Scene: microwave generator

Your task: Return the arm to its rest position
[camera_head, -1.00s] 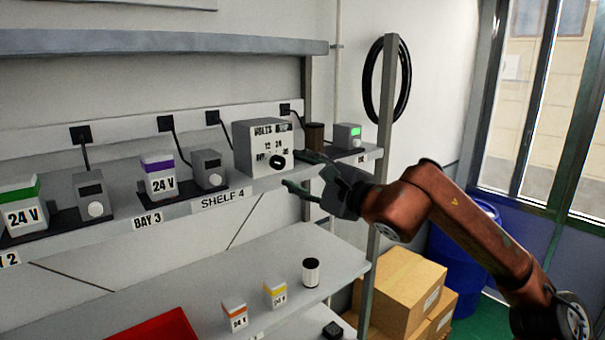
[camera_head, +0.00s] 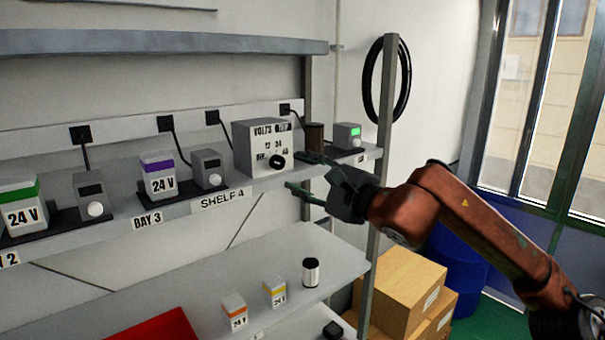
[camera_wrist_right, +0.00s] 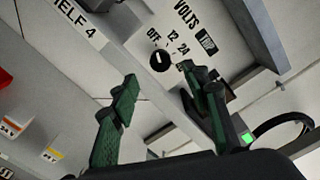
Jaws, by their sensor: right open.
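My right gripper (camera_head: 304,176) is open and empty just in front of the shelf edge, to the right of the volts box (camera_head: 262,148). Its two green fingers also show spread apart in the right wrist view (camera_wrist_right: 158,88). The grey volts box has a black dial (camera_wrist_right: 159,61) with OFF, 12 and 24 printed around it. The dial's exact setting is hard to read. My right arm (camera_head: 440,205) comes in from the lower right and is stretched toward the shelf. My left gripper is not in view.
A dark brown cylinder (camera_head: 314,137) and a device with a green screen (camera_head: 347,136) stand right of the box. Labelled 24 V units (camera_head: 159,178) stand left. A shelf post (camera_head: 376,220) is close behind my wrist. Cardboard boxes (camera_head: 398,285) and a blue barrel (camera_head: 455,262) stand lower right.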

